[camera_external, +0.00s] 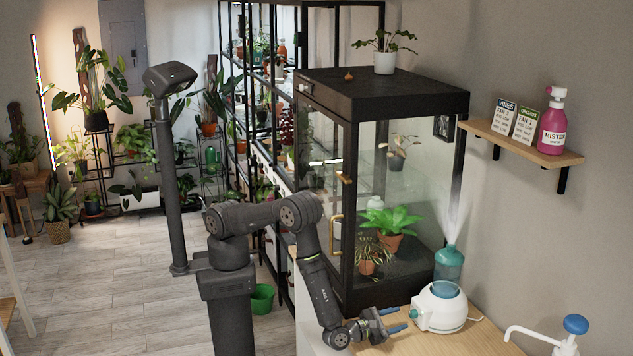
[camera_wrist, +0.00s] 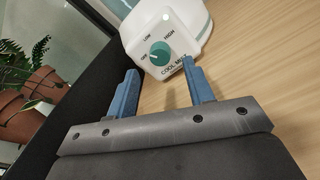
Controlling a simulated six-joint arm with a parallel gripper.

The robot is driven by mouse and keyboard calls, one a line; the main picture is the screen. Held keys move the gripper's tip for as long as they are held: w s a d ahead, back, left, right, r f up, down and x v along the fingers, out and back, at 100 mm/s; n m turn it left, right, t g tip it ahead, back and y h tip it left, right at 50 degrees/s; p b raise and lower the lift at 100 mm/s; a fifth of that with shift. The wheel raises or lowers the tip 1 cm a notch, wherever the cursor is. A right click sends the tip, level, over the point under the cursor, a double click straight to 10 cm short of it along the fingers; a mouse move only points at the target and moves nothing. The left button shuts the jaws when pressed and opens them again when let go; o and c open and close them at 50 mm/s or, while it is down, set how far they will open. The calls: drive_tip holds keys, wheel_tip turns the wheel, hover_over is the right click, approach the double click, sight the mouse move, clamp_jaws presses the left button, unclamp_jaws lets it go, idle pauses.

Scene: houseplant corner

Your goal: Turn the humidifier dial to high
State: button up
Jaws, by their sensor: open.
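The white humidifier (camera_external: 440,308) stands on the wooden counter, with a teal bottle (camera_external: 449,264) on top and mist rising from it. Its teal dial (camera_wrist: 160,53) shows in the wrist view, on a white face marked OFF, LOW and HIGH. A faint light mark on the dial seems to point toward OFF, but it is too small to be sure. My gripper (camera_wrist: 160,68) is open and empty. Its blue fingertips are on either side of the dial's line, just short of it and apart from it. In the external view my gripper (camera_external: 401,319) is low in front of the humidifier.
A black glass cabinet (camera_external: 408,100) with potted plants stands behind and left of the humidifier. A wall shelf (camera_external: 520,142) holds signs and a pink mister bottle (camera_external: 553,125). Bare counter (camera_wrist: 255,75) lies right of the gripper.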

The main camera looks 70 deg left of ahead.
sight(410, 315)
drive_tip(key=s, duration=1.4)
drive_tip(key=shift+d+f, duration=0.1)
drive_tip(key=shift+d, duration=0.15)
drive_tip(key=shift+w, duration=0.1)
wheel_tip(410, 315, up, 7)
drive_tip(key=w+d+g+y, duration=0.1)
drive_tip(key=w+d+g, duration=0.1)
drive_tip(key=g, duration=0.2)
drive_tip(key=shift+n, duration=0.4)
drive_tip(key=x, duration=1.6)
drive_tip(key=shift+w+a+f, duration=0.2)
drive_tip(key=shift+a+f, duration=0.25)
drive_tip(key=shift+f, duration=0.05)
drive_tip(key=c, duration=1)
